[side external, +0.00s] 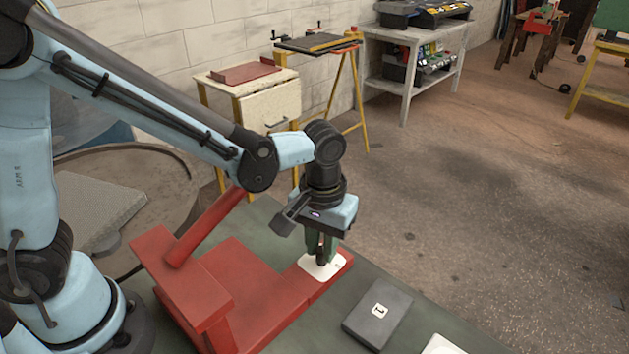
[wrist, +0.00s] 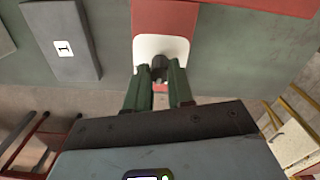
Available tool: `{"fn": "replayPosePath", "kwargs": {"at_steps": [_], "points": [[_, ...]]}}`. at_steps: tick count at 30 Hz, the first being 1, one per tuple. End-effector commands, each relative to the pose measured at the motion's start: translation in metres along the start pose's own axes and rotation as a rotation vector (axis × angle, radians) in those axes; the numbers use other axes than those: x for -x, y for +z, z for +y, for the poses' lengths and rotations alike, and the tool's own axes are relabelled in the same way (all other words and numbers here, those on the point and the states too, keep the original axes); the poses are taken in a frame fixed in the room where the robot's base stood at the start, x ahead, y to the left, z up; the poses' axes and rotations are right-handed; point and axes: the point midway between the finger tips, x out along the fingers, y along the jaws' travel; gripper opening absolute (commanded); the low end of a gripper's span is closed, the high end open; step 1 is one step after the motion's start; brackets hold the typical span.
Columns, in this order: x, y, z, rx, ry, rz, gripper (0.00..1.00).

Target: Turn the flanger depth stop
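The flanger is a red machine (side external: 236,289) with a raised arm, standing on a dark green bench. A white plate (side external: 334,266) lies at the far end of its red base; the plate (wrist: 181,48) also shows in the wrist view. The depth stop, a small dark knob (wrist: 160,70), stands at the plate's edge. My gripper (wrist: 159,72) points down over it, with one green finger on each side of the knob. The knob fills the space between the fingertips, with no gap visible. In the side view my gripper (side external: 320,254) hides most of the knob.
A dark grey box (side external: 378,313) with a white label lies on the bench to the right of the flanger. A white item (side external: 441,345) sits at the bottom edge. Bare green bench lies between the box and the red base. A cabinet (side external: 262,105) stands behind, on the floor.

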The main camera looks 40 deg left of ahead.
Motion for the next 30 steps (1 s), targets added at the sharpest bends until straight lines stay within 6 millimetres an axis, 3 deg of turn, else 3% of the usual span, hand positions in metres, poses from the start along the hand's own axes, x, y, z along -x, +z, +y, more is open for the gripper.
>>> {"fn": "replayPosePath", "kwargs": {"at_steps": [3,14,30], "points": [[0.0002,0.0000,-0.0002,0.000,-0.001,0.000,0.00],[0.0002,-0.0001,-0.0002,0.054,-0.001,0.000,0.00],[0.0001,-0.0007,0.0001,0.490,-0.001,0.000,0.00]]}}
